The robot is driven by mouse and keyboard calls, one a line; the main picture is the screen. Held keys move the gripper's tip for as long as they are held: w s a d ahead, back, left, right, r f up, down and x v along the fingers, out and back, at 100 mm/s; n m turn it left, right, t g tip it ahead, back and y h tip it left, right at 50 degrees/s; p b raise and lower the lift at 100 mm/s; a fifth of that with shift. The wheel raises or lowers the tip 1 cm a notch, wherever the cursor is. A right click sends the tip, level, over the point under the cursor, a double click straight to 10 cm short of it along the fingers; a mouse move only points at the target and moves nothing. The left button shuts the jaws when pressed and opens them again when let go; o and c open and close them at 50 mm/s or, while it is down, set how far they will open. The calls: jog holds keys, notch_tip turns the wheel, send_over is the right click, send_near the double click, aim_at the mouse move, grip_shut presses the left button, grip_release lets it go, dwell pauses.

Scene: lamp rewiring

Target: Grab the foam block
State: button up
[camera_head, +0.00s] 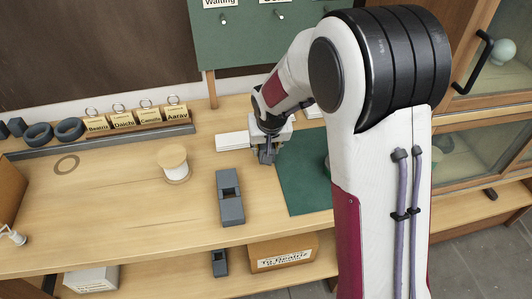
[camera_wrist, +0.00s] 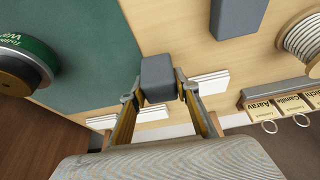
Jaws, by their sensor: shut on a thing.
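The foam block (camera_wrist: 158,72) is a small, plain dark grey block in the wrist view, between my two fingers. My gripper (camera_wrist: 157,92) is shut on it, with one fingertip against each side. In the head view my gripper (camera_head: 266,153) points down at the left edge of the green mat (camera_head: 300,188), and the grey block (camera_head: 266,157) shows only as a small dark shape below it. I cannot tell whether the block touches the surface beneath.
A larger grey block with a recess (camera_head: 231,209) lies front-left of my gripper. A cord spool (camera_head: 173,163) stands farther left. White flat pieces (camera_head: 233,142) lie close beside my gripper. Name tags (camera_head: 122,119) stand along the back rail. Bare wood lies between spool and front edge.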

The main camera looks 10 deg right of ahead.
jog(key=shift+r, duration=3.55)
